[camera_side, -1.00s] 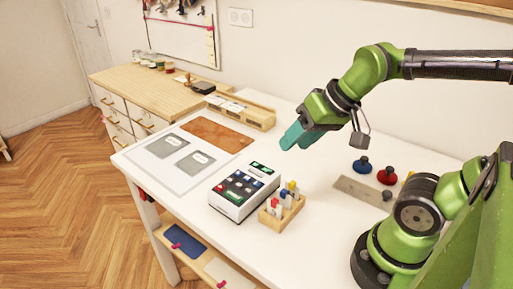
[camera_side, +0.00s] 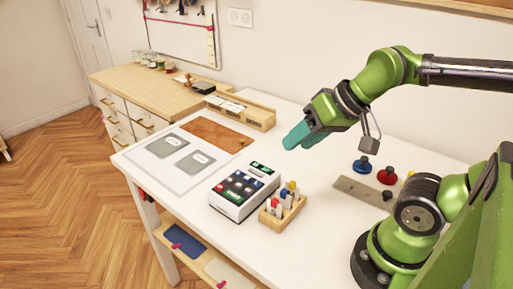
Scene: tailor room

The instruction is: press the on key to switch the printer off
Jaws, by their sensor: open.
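The printer (camera_side: 241,199) is a white box with a dark keypad on its sloped top and a small green display (camera_side: 262,168) at its upper right. It stands on the white table. Its keys are too small to read, so I cannot tell which one is the on key. My gripper (camera_side: 294,139), with teal fingers, hangs in the air above and to the upper right of the printer, apart from it. The gap between the fingers is hard to see from this side. I see nothing held in them.
A wooden holder (camera_side: 282,211) with several coloured sticks stands close to the printer's right. Blue (camera_side: 363,164) and red (camera_side: 387,175) knobbed pieces stand further right. A mat with two grey pads (camera_side: 196,161) and a brown board (camera_side: 218,135) lie to the left. A wooden rack (camera_side: 240,113) stands behind.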

